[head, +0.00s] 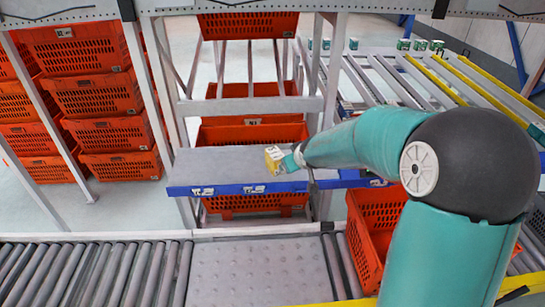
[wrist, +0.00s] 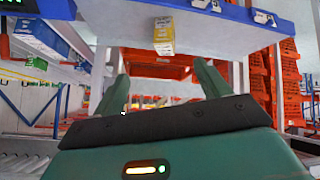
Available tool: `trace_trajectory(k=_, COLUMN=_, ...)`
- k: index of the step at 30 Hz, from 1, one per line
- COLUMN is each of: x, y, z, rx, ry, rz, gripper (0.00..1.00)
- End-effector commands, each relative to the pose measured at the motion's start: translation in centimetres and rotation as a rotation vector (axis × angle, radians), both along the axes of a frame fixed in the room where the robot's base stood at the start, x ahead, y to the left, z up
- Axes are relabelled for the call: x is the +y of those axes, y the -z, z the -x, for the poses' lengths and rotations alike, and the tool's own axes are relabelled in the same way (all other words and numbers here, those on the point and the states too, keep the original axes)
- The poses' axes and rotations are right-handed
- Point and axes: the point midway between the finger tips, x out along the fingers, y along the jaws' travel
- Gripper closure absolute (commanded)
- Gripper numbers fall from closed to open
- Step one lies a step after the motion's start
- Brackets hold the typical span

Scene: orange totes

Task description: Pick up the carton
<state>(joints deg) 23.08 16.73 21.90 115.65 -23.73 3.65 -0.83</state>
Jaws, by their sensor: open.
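The carton, a small yellow and white box (head: 272,158), is on the grey shelf with a blue front edge (head: 230,189) in the head view, near its right end. The carton also shows at the top middle of the wrist view (wrist: 163,36), beyond the fingertips. My gripper (wrist: 161,70) is open, with its two green fingers spread and nothing between them. In the head view, my gripper (head: 291,160) is close to the carton's right side and is partly hidden by my own arm. Whether it touches the carton cannot be told there.
Stacked orange totes (head: 100,95) stand at the left, and more totes (head: 250,135) sit behind and under the shelf. A roller conveyor (head: 90,272) runs across the front. An orange tote (head: 372,225) is right of the shelf. Metal posts (head: 163,90) frame the shelf.

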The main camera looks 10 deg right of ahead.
Motion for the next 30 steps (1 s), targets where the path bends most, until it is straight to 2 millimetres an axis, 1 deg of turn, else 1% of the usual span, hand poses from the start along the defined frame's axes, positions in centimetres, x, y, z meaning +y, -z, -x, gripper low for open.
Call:
trace_trajectory(k=1, x=-0.2, y=1.7, z=-1.4, rx=-0.013, ry=-0.013, rz=-0.026, gripper=0.25)
trace_trajectory(k=6, x=-0.2, y=5.8, z=-5.7, rx=-0.093, ry=-0.064, rz=-0.113, gripper=0.25)
trace_trajectory(k=9, x=-0.4, y=8.0, z=-7.8, rx=-0.148, ry=-0.081, rz=-0.176, gripper=0.25)
trace_trajectory(k=12, x=-0.7, y=9.9, z=-9.5, rx=-0.203, ry=-0.090, rz=-0.234, gripper=0.25)
trace_trajectory(k=16, x=-1.0, y=11.2, z=-10.7, rx=-0.256, ry=-0.093, rz=-0.284, gripper=0.25)
trace_trajectory(k=20, x=-1.0, y=11.6, z=-11.4, rx=-0.278, ry=-0.096, rz=-0.303, gripper=0.25)
trace_trajectory(k=23, x=-0.7, y=12.1, z=-12.3, rx=-0.279, ry=-0.096, rz=-0.303, gripper=0.25)
trace_trajectory(k=30, x=0.6, y=14.2, z=-16.2, rx=-0.276, ry=-0.096, rz=-0.301, gripper=0.25)
